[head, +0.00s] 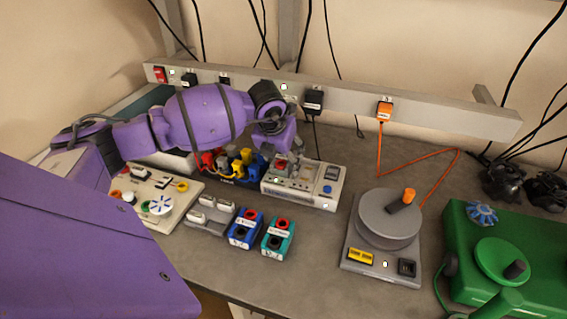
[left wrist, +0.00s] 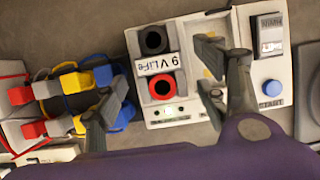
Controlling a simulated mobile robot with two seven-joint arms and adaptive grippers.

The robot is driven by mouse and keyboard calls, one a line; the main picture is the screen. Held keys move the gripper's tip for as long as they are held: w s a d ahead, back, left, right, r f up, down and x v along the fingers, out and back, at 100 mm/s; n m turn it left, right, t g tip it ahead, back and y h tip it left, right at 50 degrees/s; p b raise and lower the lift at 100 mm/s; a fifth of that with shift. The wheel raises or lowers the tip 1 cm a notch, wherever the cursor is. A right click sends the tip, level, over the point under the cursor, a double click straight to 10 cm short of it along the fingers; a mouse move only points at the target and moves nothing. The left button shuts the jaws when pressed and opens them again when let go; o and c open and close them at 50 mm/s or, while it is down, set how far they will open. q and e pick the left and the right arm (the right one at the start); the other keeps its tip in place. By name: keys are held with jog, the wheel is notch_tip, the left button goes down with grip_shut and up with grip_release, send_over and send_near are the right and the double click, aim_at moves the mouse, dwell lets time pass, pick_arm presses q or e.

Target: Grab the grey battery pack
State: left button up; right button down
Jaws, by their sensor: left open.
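The grey battery pack (left wrist: 160,92), with a black and a red socket and a "9 V LiFe" label, sits in the left part of a pale charger (left wrist: 265,72). In the head view the pack (head: 282,169) is partly hidden by my left gripper (head: 284,148). The charger (head: 325,189) stands at the middle of the bench. My left gripper (left wrist: 158,82) is open and empty. In the left wrist view its fingers appear on either side of the pack; I cannot tell whether they touch it. My right gripper is not in view.
Coloured plugs and leads (head: 232,162) lie just left of the charger. Blue (head: 245,229) and teal (head: 278,238) packs stand in front, beside a grey tray (head: 206,217). A turntable (head: 385,238) and green case (head: 515,250) stand right. Bare bench lies between charger and turntable.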

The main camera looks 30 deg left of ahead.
pick_arm(q)
jog(key=shift+w+f, duration=0.1)
jog(key=shift+f, duration=0.25)
jog(key=c, duration=1.5)
jog(key=shift+r, duration=0.1)
